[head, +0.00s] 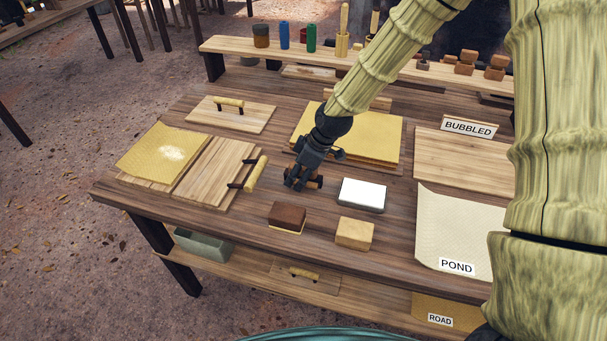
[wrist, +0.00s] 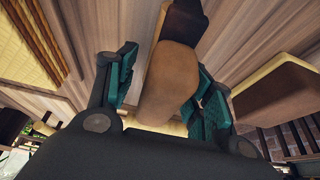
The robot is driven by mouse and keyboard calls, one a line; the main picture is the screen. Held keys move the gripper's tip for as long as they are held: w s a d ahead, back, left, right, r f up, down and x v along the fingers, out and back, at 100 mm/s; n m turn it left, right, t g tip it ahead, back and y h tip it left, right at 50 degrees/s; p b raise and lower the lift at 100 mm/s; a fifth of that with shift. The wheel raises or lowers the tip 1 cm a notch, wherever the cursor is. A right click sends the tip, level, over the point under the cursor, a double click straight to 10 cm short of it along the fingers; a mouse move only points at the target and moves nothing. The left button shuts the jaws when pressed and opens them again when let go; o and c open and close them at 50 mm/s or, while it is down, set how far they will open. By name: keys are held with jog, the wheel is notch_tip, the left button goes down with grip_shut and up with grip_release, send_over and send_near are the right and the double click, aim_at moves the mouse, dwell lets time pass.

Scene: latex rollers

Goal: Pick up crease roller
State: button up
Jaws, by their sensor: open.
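My gripper (head: 303,178) points down at the middle of the table, with its jaws open. A brown wooden thing with a rounded body (wrist: 170,82) and a darker end lies between the teal finger pads in the wrist view. In the head view only small brown bits of it show beside the fingers (head: 318,182); the rest is hidden. I cannot tell for sure that it is the crease roller.
A white-topped block (head: 362,194), a dark brown block (head: 287,215) and a tan block (head: 354,233) stand close by. A yellow sheet stack (head: 375,150) lies behind my gripper. Sheets marked POND (head: 450,220) and a BUBBLED board (head: 455,165) are at right.

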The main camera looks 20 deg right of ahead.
jog(key=shift+w+f, duration=0.1)
jog(key=shift+f, duration=0.1)
grip_shut()
jog(key=shift+r, duration=0.1)
jog(key=shift+r+b, duration=0.95)
jog(key=shift+r, duration=4.05)
